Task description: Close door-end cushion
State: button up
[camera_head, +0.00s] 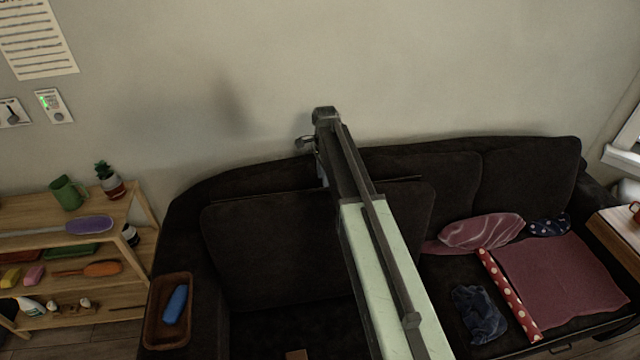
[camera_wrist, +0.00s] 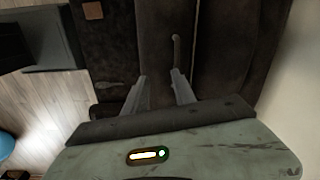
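A dark brown sofa (camera_head: 190,215) stands against the wall. Its left back cushion (camera_head: 270,255) is a wide dark panel that appears to stand forward of the sofa's back, with a gap along its top edge; my arm crosses in front of it. The wrist view shows dark upholstery (camera_wrist: 225,50) beyond the fingers, with a thin curved strap or handle (camera_wrist: 176,48) just ahead of the right finger. My gripper (camera_wrist: 158,85) is open, with nothing visible between its fingers. In the head view it is over the sofa's back edge, mostly hidden behind my arm.
A wooden shelf (camera_head: 145,205) with a green mug (camera_head: 67,192), a potted plant (camera_head: 109,180) and brushes stands left. A brown tray (camera_head: 152,325) with a blue item lies on the left armrest. Pillows and a red cloth (camera_head: 560,280) cover the right seat. A side table (camera_head: 620,235) stands right.

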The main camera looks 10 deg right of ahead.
jog(key=w+f+b, duration=0.1)
jog(key=f+b, duration=0.1)
jog(key=w+f+m+b, duration=0.1)
jog(key=f+b, duration=0.2)
jog(key=w+f+m+b, duration=0.1)
jog(key=w+f+b, duration=0.1)
jog(key=f+b, duration=0.1)
jog(key=shift+r, duration=0.1)
grip_shut()
dwell(1.5)
